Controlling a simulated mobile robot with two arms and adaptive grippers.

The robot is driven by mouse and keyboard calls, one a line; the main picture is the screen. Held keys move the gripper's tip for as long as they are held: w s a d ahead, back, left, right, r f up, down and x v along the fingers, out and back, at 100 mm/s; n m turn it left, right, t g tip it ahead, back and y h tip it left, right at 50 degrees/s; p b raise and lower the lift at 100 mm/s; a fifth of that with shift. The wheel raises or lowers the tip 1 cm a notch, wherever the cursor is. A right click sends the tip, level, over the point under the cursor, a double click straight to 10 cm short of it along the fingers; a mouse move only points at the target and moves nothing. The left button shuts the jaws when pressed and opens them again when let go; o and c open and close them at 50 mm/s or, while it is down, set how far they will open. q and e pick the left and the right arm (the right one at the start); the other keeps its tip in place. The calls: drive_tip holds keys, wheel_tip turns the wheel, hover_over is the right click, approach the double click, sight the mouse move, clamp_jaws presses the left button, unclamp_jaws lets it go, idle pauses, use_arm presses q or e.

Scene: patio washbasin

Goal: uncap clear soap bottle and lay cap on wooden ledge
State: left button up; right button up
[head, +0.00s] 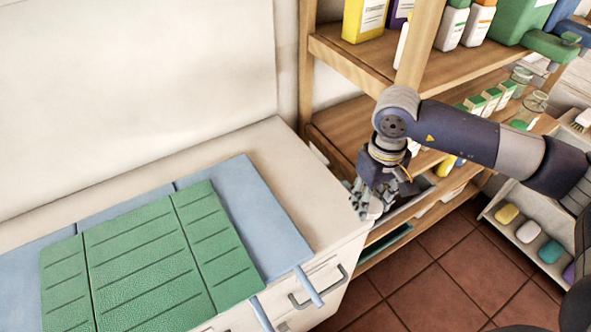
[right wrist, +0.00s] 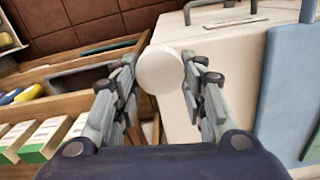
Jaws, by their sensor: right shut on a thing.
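My right gripper (head: 366,202) points down beside the right end of the white cabinet, in front of the wooden shelf unit. In the right wrist view my right gripper (right wrist: 158,78) is shut on a round white thing (right wrist: 160,72), which looks like a cap seen from its flat top. Its pale side shows only partly in the head view (head: 376,209). Whether a clear bottle is beneath it is hidden by the fingers. A wooden ledge (head: 345,118) of the shelf unit runs behind my right arm. My left gripper is not in view.
The cabinet (head: 290,165) has a bare top at its right end; blue and green mats (head: 150,260) cover the rest. Bottles and a yellow box (head: 365,20) stand on the upper shelf. Clear jars (head: 533,105) stand at right. A low tray (head: 515,222) holds several colored soaps.

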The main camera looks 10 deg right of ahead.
drive_tip(key=w+a+p, duration=0.1)
drive_tip(key=w+a, duration=0.1)
drive_tip(key=w+a+p, duration=0.1)
drive_tip(key=w+a, duration=0.1)
drive_tip(key=shift+w+a+f, duration=0.15)
drive_tip(key=shift+w+a, duration=0.05)
drive_tip(key=shift+w, duration=0.2)
drive_tip(key=p, duration=0.2)
hover_over(313, 192)
drive_tip(key=s, duration=0.1)
drive_tip(key=shift+d+f, duration=0.4)
drive_tip(key=shift+d, duration=0.05)
drive_tip(key=shift+w+a+f, duration=0.15)
drive_tip(key=shift+w+a, duration=0.15)
drive_tip(key=shift+a, duration=0.05)
drive_tip(key=shift+w+a, duration=0.25)
wheel_tip(313, 192, down, 3)
drive_tip(key=shift+s+r+p, duration=0.1)
drive_tip(key=shift+r+p, duration=0.1)
drive_tip(key=shift+p, duration=0.85)
drive_tip(key=shift+d+f, duration=0.1)
drive_tip(key=shift+f, duration=0.4)
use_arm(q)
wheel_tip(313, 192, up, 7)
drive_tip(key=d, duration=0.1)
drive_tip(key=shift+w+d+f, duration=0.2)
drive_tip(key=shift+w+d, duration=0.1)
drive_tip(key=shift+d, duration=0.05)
